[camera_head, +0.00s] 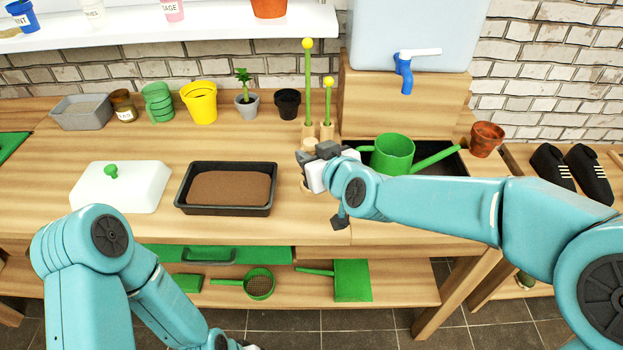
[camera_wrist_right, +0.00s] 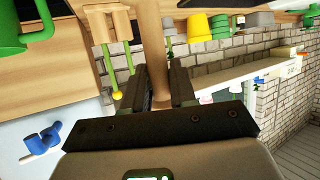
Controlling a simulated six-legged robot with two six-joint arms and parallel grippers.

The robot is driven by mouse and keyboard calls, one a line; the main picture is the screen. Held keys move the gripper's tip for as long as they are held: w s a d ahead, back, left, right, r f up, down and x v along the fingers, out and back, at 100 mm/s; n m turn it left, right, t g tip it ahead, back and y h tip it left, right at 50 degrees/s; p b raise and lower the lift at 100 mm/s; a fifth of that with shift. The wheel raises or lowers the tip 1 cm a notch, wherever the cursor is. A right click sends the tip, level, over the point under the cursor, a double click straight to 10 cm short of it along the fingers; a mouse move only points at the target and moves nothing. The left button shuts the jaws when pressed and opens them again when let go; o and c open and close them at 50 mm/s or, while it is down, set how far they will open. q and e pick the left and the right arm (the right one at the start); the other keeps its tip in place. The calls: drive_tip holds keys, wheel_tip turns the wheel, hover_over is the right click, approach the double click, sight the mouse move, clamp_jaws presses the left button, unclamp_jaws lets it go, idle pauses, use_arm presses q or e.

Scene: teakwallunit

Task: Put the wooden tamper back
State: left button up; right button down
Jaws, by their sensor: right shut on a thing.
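The wooden tamper shows in the head view as a pale round wooden top (camera_head: 310,144) just above my right gripper (camera_head: 316,168). In the right wrist view its tan handle (camera_wrist_right: 150,45) stands between the two dark fingers of the right gripper (camera_wrist_right: 158,85), which are shut on it. The gripper is over the bench, right of the black soil tray (camera_head: 225,210). Its fingers and wrist hide most of the tamper, so I cannot tell whether its lower end touches the bench.
Two green sticks with yellow balls (camera_head: 308,85) stand in wooden holders behind the right gripper. A green watering can (camera_head: 392,154) is close on its right. A black pot (camera_head: 288,103) and a white lid (camera_head: 120,188) are farther left. Bare bench lies in front of the gripper.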

wheel_tip(320, 180, down, 4)
drive_tip(key=shift+r+b, duration=0.1)
drive_tip(key=shift+b, duration=0.4)
drive_tip(key=shift+f, duration=0.35)
drive_tip(key=c, duration=0.9)
unclamp_jaws()
drive_tip(key=shift+r, duration=0.2)
